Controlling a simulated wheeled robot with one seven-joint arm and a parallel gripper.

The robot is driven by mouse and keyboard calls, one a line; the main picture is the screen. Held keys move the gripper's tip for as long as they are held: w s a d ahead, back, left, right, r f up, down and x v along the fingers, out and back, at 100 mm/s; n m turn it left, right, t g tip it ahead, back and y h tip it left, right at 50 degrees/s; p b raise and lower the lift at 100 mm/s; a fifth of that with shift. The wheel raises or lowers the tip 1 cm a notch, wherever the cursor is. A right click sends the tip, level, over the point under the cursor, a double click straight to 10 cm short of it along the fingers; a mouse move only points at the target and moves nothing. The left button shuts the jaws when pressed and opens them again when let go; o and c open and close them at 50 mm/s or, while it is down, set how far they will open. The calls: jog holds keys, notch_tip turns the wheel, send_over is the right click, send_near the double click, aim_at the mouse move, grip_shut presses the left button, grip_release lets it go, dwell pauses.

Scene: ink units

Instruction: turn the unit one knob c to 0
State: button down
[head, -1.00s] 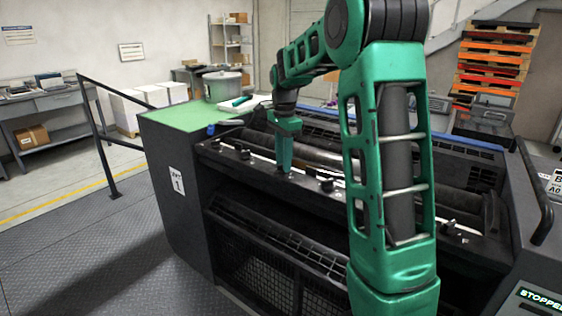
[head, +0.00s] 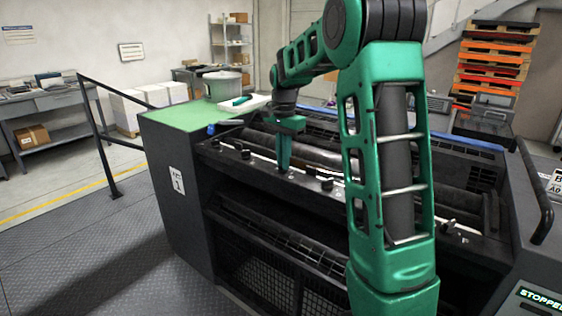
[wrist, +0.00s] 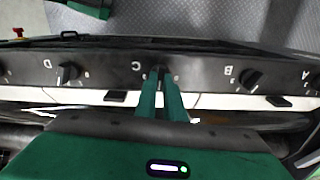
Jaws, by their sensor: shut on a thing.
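Unit one (head: 172,215) is the dark machine with a white label 1 on its side panel. Its knob row shows in the wrist view with upside-down letters D, C, B and A. Knob C (wrist: 158,70) sits right of its letter, mostly hidden by my fingers, so its pointer and setting cannot be read. My gripper (wrist: 160,76) is shut on it. In the head view my gripper (head: 284,166) points down at the front rail.
Knob D (wrist: 67,73) and knob B (wrist: 251,78) flank the held knob with some room between. Long rollers (head: 315,153) lie behind the rail. A display (head: 541,298) at lower right reads STOPPED. A black handrail (head: 100,140) stands left.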

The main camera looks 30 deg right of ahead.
jog(key=n, duration=0.4)
jog(key=shift+w+r+n, duration=0.1)
jog(key=shift+w+n, duration=0.1)
jog(key=shift+n, duration=0.1)
jog(key=n, duration=0.3)
jog(key=shift+a+n, duration=0.1)
jog(key=shift+n, duration=0.3)
jog(key=n, duration=0.4)
jog(key=shift+w, duration=0.1)
jog(key=shift+a+n, duration=0.1)
jog(key=shift+n, duration=1.7)
jog(key=c, duration=1.9)
grip_release()
jog(key=shift+o, duration=0.2)
notch_tip(320, 180, up, 11)
jog(key=shift+f, duration=0.2)
